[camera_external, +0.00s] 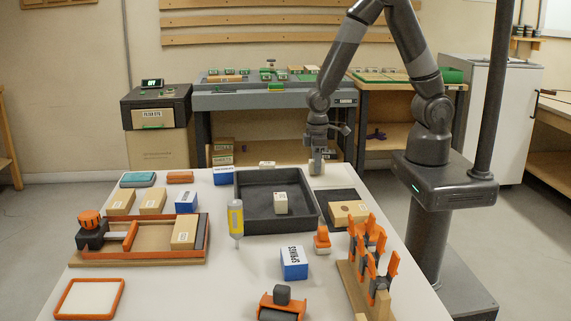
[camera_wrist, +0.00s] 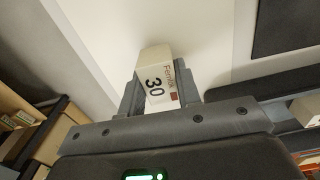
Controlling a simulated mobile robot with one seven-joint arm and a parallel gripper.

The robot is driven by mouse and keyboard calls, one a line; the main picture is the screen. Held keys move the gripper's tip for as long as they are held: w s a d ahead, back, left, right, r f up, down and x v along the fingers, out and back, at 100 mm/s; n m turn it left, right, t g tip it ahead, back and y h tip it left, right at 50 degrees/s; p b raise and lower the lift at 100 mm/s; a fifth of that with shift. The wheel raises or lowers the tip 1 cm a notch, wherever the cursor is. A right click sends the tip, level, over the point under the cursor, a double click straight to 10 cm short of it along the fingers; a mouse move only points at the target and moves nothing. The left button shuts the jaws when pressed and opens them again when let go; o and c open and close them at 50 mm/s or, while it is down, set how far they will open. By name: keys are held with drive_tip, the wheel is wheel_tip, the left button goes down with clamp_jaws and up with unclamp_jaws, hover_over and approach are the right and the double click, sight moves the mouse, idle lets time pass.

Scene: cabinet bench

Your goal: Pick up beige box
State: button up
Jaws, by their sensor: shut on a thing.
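My gripper (camera_external: 317,156) is at the far edge of the white table, just behind the dark grey tray. In the wrist view my gripper (camera_wrist: 158,92) has its two fingers on either side of a small beige box (camera_wrist: 158,78) and is shut on it. The box has a label with "30" and a small brown square. In the external view the held box (camera_external: 316,167) shows only as a small pale shape below the fingers. I cannot tell whether its bottom touches the table.
The dark grey tray (camera_external: 243,193) holds another small beige box (camera_external: 281,203). A dark mat (camera_external: 320,196) with a cardboard box (camera_external: 348,213) lies to its right. Blue-and-white boxes, a yellow bottle (camera_external: 236,218) and an orange clamp rack (camera_external: 369,262) stand nearer. Table right of my gripper is clear.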

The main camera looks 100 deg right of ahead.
drive_tip(key=r, duration=0.2)
drive_tip(key=d+r, duration=0.1)
drive_tip(key=shift+s+r, duration=0.25)
drive_tip(key=shift+r, duration=0.15)
drive_tip(key=s+d+r, duration=0.5)
drive_tip(key=d+r, duration=0.1)
drive_tip(key=d, duration=0.3)
hover_over(265, 201)
drive_tip(key=f, duration=0.5)
drive_tip(key=shift+s+d+f, duration=0.15)
drive_tip(key=shift+d+f, duration=0.2)
drive_tip(key=shift+a+f, duration=0.35)
drive_tip(key=shift+a, duration=0.05)
drive_tip(key=shift+f, duration=1.9)
